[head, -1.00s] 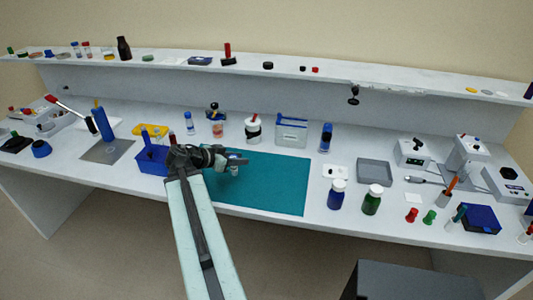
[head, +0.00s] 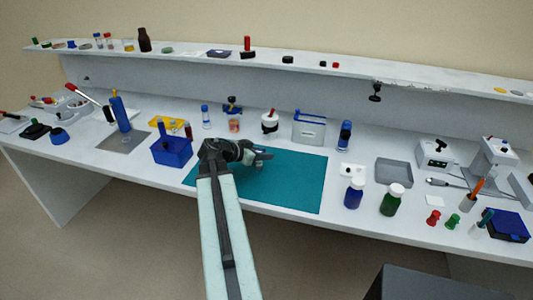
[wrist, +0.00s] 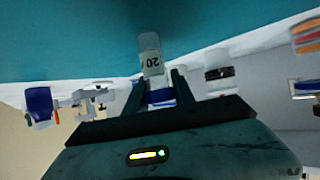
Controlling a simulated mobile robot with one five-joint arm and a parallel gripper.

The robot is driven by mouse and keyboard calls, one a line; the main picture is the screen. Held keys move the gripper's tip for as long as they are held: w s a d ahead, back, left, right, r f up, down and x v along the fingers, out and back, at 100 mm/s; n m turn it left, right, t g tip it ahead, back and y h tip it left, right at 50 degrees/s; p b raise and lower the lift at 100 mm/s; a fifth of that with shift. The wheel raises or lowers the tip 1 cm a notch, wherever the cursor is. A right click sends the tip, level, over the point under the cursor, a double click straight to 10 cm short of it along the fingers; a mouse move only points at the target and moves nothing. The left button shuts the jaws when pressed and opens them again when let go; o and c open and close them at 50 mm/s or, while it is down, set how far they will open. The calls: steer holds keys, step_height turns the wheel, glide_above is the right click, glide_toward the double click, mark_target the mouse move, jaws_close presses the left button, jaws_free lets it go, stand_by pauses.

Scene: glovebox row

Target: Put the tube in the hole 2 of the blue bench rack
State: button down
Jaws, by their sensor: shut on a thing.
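The tube (wrist: 151,54) shows in the wrist view with a pale label reading 20. Its blue cap end (wrist: 161,97) is between the fingers of my gripper (wrist: 156,88), which is shut on it. In the head view my gripper (head: 262,154) is over the left part of the teal mat, and the tube is too small to make out clearly. A blue box-like rack (head: 172,155) stands on the bench just left of my arm, with a blue upright piece in it. My gripper is to its right, apart from it. Its hole numbers cannot be read.
The teal mat (head: 290,185) is clear to the right of my gripper. Blue (head: 354,195) and green (head: 391,203) bottles stand right of it. A white jar (head: 269,124) and a clear blue-topped box (head: 309,128) stand behind. A shelf (head: 300,60) runs along the back.

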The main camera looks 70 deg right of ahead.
steer(key=shift+f, duration=0.15)
steer(key=c, duration=1.1)
jaws_free()
steer(key=shift+o, duration=0.2)
steer(key=shift+a+r, duration=0.1)
steer(key=shift+r, duration=0.4)
steer(key=p+v, duration=0.5)
steer(key=v, duration=0.6)
steer(key=shift+w+p, duration=0.4)
